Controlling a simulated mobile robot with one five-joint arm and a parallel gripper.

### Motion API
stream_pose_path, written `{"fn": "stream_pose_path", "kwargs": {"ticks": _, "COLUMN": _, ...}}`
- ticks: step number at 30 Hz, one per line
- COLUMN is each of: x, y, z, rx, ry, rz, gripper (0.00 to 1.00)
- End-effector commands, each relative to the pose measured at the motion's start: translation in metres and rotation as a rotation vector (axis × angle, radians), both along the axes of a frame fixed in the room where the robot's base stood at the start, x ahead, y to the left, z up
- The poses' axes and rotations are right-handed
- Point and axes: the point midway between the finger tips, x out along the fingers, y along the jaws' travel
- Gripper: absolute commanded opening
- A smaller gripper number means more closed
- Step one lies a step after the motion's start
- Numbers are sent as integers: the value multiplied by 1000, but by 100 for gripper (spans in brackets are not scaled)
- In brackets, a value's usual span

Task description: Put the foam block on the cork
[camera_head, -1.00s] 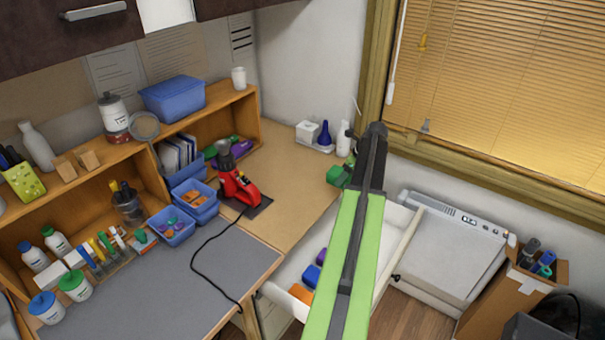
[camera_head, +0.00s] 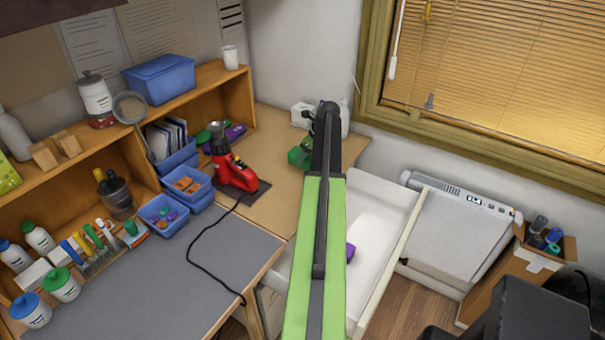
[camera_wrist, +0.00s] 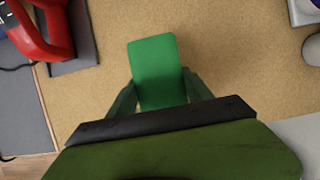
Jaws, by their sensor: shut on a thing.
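A green foam block (camera_wrist: 157,72) is between the two fingers of my gripper (camera_wrist: 160,85) in the wrist view. My gripper is shut on it. Tan cork (camera_wrist: 100,100) lies beneath the block; I cannot tell whether they touch. In the head view, the cork (camera_head: 278,190) is the tan top right of the grey mat. The green block (camera_head: 297,157) shows just left of my arm's far end, near the cork's back right part. My gripper's fingers are not clear there.
A red tool (camera_head: 232,172) stands on a dark pad left of the block, with a black cord over the grey mat (camera_head: 150,285). A white box (camera_head: 302,115) is at the back. An open white drawer (camera_head: 385,265) holds a purple piece (camera_head: 350,252).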

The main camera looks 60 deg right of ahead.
Motion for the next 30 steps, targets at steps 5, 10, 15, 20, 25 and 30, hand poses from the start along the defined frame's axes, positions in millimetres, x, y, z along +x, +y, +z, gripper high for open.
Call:
{"fn": "stream_pose_path", "kwargs": {"ticks": 5, "x": 8, "y": -1, "z": -6, "rx": 1, "ry": 0, "rz": -4, "gripper": 18}}
{"fn": "stream_pose_path", "kwargs": {"ticks": 10, "x": 7, "y": -2, "z": -19, "rx": 0, "ry": 0, "rz": -5, "gripper": 18}}
{"fn": "stream_pose_path", "kwargs": {"ticks": 15, "x": 7, "y": -2, "z": -48, "rx": 0, "ry": 0, "rz": -5, "gripper": 18}}
{"fn": "stream_pose_path", "kwargs": {"ticks": 20, "x": 7, "y": -2, "z": -45, "rx": 0, "ry": 0, "rz": -5, "gripper": 18}}
{"fn": "stream_pose_path", "kwargs": {"ticks": 25, "x": 7, "y": -2, "z": -48, "rx": 0, "ry": 0, "rz": -5, "gripper": 18}}
{"fn": "stream_pose_path", "kwargs": {"ticks": 30, "x": 6, "y": -2, "z": -48, "rx": 0, "ry": 0, "rz": -5, "gripper": 72}}
